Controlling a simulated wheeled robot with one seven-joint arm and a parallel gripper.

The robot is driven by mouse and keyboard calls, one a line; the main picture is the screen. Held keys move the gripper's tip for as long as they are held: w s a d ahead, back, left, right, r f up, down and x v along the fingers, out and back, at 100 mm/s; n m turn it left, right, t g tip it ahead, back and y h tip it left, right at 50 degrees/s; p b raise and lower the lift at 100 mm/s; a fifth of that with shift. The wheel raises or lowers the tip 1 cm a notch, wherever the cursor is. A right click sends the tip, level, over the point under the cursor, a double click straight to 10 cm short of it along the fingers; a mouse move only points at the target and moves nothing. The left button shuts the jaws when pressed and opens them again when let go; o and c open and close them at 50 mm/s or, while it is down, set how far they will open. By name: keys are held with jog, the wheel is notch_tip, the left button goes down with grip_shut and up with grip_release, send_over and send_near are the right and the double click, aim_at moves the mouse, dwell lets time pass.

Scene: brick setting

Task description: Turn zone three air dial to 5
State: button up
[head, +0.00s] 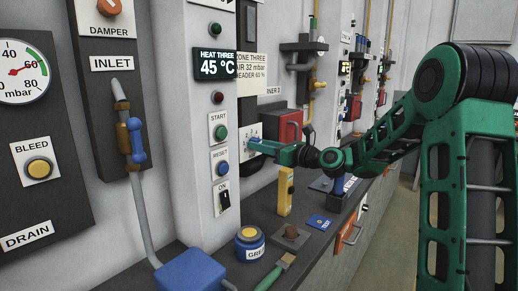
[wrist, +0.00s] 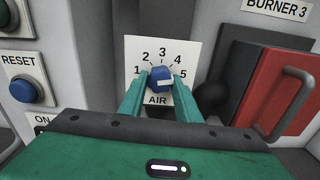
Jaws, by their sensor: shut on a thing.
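The zone three air dial is a blue knob (wrist: 161,77) on a white plate (wrist: 150,47) marked 1 to 5 with AIR below. My gripper (wrist: 161,84) is shut on the knob, with one teal finger at each side. In the head view my gripper (head: 256,145) reaches the small white dial plate (head: 251,131) on the wall panel. There the fingers hide most of the knob.
A red burner box (wrist: 283,85) with a grey handle stands close to the right of the dial. The RESET button (wrist: 26,90) is to the left. Below, the dark bench (head: 295,238) holds a GREASE tin (head: 250,244), a brush (head: 277,272) and a blue box (head: 190,273).

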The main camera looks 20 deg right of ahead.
jog(key=shift+f, duration=0.25)
dwell(0.3)
jog(key=o, duration=1)
jog(key=shift+o, duration=0.3)
jog(key=shift+r, duration=0.1)
jog(key=v, duration=1)
jog(key=shift+s+d, duration=0.2)
jog(key=shift+s, duration=0.05)
